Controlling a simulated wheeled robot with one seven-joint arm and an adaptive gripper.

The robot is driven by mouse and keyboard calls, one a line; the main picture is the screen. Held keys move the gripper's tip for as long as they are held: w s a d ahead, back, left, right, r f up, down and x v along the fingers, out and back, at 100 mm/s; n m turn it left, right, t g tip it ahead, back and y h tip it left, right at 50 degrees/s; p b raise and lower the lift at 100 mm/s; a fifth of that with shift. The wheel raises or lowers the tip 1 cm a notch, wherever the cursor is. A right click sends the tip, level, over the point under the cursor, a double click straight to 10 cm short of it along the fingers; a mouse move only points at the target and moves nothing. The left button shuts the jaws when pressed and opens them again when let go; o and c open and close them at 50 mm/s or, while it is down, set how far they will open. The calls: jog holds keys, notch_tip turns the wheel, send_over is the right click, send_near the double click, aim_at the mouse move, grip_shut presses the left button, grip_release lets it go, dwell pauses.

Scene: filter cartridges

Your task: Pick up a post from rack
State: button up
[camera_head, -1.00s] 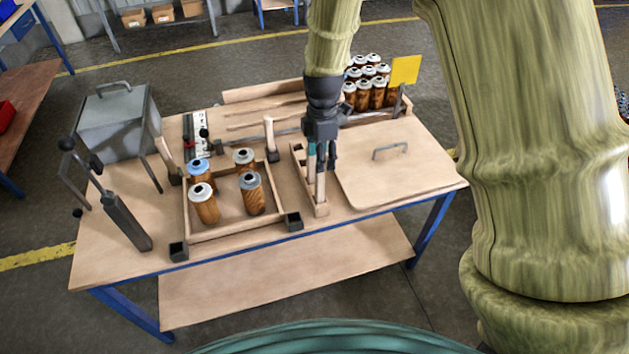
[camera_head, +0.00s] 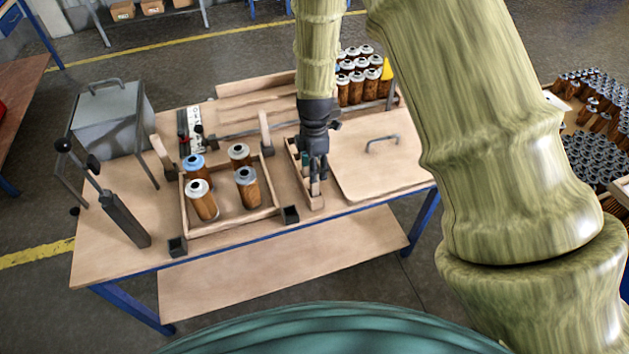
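The rack (camera_head: 293,158) is a narrow, pale wooden holder between the cartridge tray and a flat board. My gripper (camera_head: 318,180) points down over the rack's front part, its dark fingers low at the slots. A pale wooden piece (camera_head: 314,189), seemingly a post, shows at the fingertips; whether the fingers grip it is too small to tell. Two wooden posts stand at the tray's back corners, one at the left (camera_head: 160,150) and one at the right (camera_head: 265,130). Dark sockets at the front left (camera_head: 178,247) and front right (camera_head: 290,214) corners hold no post.
The wooden tray (camera_head: 238,222) holds several cartridges. A flat board with a handle (camera_head: 385,165) lies right of the rack. Several more cartridges (camera_head: 357,85) stand behind. A grey box (camera_head: 108,120) and a lever tool (camera_head: 125,220) stand at the left.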

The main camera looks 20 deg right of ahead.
notch_tip(320, 180, down, 4)
jog(key=shift+s+r+p, duration=0.1)
jog(key=shift+p, duration=0.6)
grip_shut()
jog(key=shift+r, duration=0.15)
